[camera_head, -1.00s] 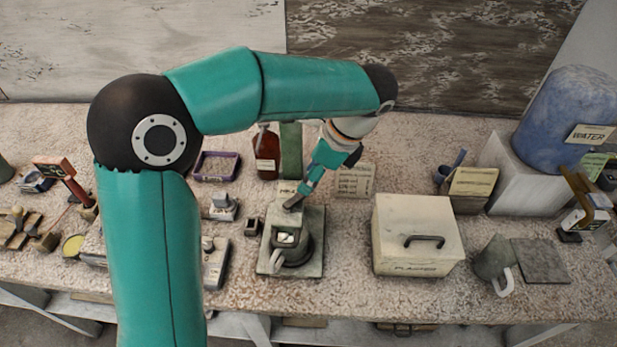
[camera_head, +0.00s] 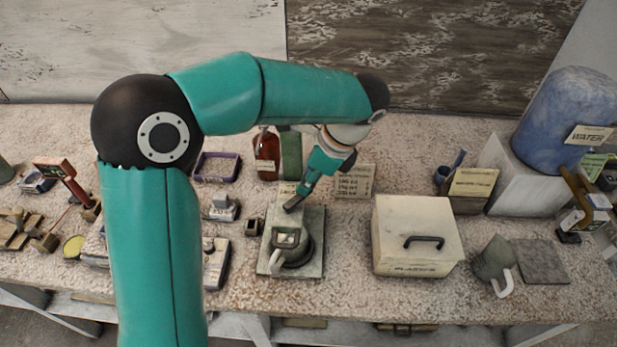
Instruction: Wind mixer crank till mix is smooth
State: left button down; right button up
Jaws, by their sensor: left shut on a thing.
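The mixer (camera_head: 309,262) stands on a pale square base on the bench, left of centre. It has a dark rounded body, a pale curved spout-like part at its front and a small square opening on top. My left gripper (camera_head: 293,204) reaches down from the upper right to the back of the mixer. It is shut on the mixer's crank, which is mostly hidden by the fingers. The mix inside shows only as a small patch in the opening, too small to judge its smoothness. My right gripper is not in view.
A cream plaster box (camera_head: 417,236) with a black handle stands right of the mixer. A grey jug (camera_head: 492,260) and a blue water barrel (camera_head: 567,118) are further right. A brown bottle (camera_head: 266,153) and a purple tray (camera_head: 216,167) stand behind. My left arm hides part of the bench.

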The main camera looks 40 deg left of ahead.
pick_arm(q)
jog(key=shift+w+a+r+n+g+p, duration=0.15)
jog(key=shift+a+n+g+p, duration=0.35)
jog(key=shift+n, duration=0.5)
jog(key=shift+a+n, duration=0.2)
jog(key=shift+n, duration=0.1)
jog(key=c, duration=1)
grip_release()
jog(key=shift+d, duration=0.1)
jog(key=v, duration=0.7)
jog(key=shift+r, duration=0.1)
